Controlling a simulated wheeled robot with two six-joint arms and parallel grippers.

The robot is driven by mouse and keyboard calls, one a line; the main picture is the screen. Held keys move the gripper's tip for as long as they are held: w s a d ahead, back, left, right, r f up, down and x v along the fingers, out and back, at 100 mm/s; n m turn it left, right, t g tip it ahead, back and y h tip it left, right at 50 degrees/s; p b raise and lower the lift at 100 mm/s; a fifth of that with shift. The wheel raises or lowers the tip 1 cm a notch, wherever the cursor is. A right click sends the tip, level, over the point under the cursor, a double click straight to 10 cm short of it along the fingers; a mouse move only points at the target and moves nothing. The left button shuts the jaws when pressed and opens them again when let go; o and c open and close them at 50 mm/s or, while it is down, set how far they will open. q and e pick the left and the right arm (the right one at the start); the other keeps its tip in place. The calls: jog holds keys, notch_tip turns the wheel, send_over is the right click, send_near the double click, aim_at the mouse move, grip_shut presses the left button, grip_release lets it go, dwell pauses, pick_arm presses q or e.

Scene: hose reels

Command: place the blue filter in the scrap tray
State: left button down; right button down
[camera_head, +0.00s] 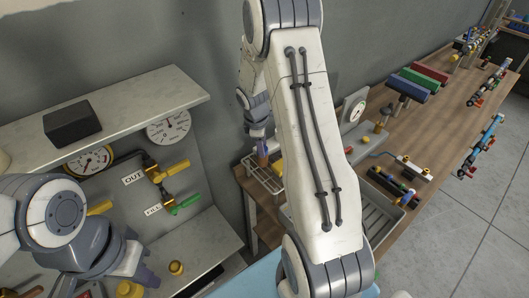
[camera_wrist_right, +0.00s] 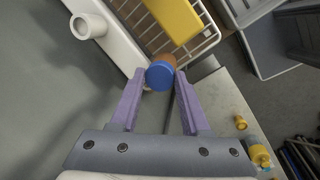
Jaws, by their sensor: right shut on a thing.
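The blue filter (camera_wrist_right: 160,75) shows in the right wrist view as a blue round end on an orange-brown body. It sits between the fingertips of my right gripper (camera_wrist_right: 161,80), which is shut on it. In the head view my right gripper (camera_head: 262,141) is beyond my raised forearm, just above a white wire rack (camera_head: 265,176). A grey ridged tray (camera_head: 378,222) lies on the bench right of my forearm, partly hidden by it; I cannot tell for sure that it is the scrap tray. My left gripper (camera_head: 118,281) is at the lower left, its fingers apart.
A pale panel with gauges (camera_head: 168,127) and yellow and green valves is at left, under a shelf with a black box (camera_head: 72,124). Red, green and blue rolls (camera_head: 407,88) stand on the wooden bench.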

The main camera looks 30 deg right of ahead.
jog(key=shift+a+x, duration=0.2)
jog(key=shift+x, duration=0.8)
jog(key=shift+a+x, duration=0.2)
jog(key=shift+x, duration=0.8)
jog(key=shift+s+f, duration=0.15)
jog(key=c, duration=0.8)
grip_release()
jog(key=shift+f, duration=0.1)
jog(key=o, duration=0.4)
jog(key=shift+o, duration=0.2)
jog(key=shift+r, duration=0.2)
